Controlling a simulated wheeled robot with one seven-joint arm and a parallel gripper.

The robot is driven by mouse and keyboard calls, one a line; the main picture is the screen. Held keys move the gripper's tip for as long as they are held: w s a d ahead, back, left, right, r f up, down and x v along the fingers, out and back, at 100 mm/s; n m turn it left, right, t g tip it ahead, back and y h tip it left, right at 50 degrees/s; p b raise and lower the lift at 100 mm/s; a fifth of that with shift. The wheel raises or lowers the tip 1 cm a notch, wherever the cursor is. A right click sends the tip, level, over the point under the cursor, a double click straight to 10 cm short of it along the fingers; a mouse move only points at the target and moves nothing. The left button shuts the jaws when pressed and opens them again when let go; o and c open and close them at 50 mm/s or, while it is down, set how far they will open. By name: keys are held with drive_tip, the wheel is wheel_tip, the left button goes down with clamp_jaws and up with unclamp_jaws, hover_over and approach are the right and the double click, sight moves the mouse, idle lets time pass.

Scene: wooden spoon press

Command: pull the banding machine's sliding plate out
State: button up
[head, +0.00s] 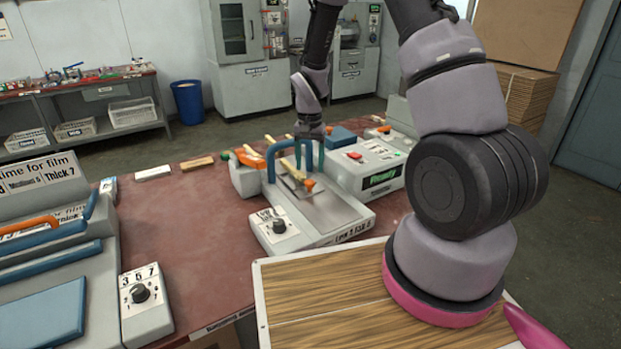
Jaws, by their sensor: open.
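A grey machine (355,222) stands on the table in the middle of the head view, and I take it for the banding machine. Its flat metal plate (328,207) lies on top, with an orange knob (310,184) at its far end. A blue arched bar (271,162) stands over the far part of the machine, with pale wooden pieces (292,170) beneath it. My gripper (309,139) points down at the back of the arch and is open.
A grey unit with a green "Ready" display (382,177) and red button adjoins at right. A larger press with blue bars (50,240) stands at left, beside a knob box (145,300). Red tabletop (190,225) between them is clear. My arm crosses the right side.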

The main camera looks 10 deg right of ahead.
sight(309, 181)
wheel_tip(309, 181, down, 5)
drive_tip(key=shift+f, duration=0.2)
clamp_jaws()
idle(1.5)
